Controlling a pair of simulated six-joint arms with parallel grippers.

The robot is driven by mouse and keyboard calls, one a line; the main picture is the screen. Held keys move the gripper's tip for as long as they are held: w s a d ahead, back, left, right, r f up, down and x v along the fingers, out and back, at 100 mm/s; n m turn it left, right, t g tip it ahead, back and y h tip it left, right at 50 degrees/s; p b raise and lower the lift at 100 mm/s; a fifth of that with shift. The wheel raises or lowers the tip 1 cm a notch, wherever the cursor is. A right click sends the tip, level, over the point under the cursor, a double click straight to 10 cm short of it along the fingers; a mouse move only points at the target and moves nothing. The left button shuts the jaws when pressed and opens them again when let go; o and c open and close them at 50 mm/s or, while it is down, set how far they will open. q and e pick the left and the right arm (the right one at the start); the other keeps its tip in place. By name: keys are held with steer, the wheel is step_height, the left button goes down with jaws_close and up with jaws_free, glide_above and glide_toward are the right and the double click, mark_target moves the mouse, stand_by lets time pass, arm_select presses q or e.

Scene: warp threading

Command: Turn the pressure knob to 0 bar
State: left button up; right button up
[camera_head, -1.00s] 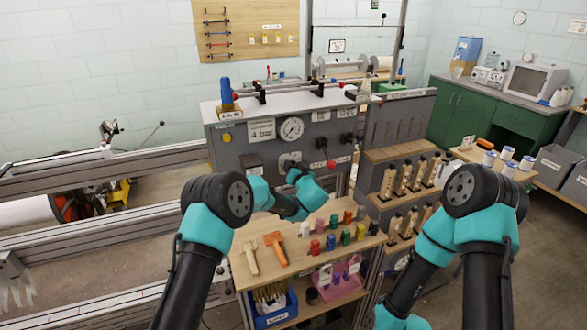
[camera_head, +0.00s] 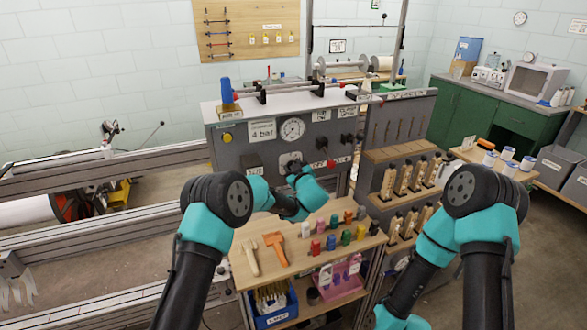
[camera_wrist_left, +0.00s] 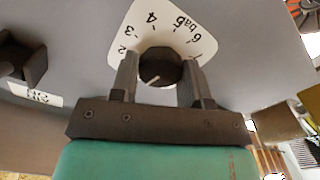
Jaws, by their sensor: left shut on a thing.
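The pressure knob (camera_wrist_left: 160,67) is a round dark knob with a pale pointer mark, in front of a white scale plate (camera_wrist_left: 148,22) with numbers and "bar". The mark points down and left in the left wrist view, away from the visible numbers 2 to 6. My left gripper (camera_wrist_left: 158,76) is shut on the knob, one finger on each side. In the head view my left gripper (camera_head: 293,168) is at the grey panel and hides the knob; the scale plate (camera_head: 290,157) shows just above. My right gripper is out of view.
A round gauge (camera_head: 292,129) and a "4 bar" sign (camera_head: 262,131) are above the knob. A wooden shelf (camera_head: 262,225) with brushes and several coloured pieces lies below my left arm.

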arm_select(q)
steer(key=shift+n, duration=0.3)
steer(key=o, duration=0.9)
steer(key=shift+d, duration=0.1)
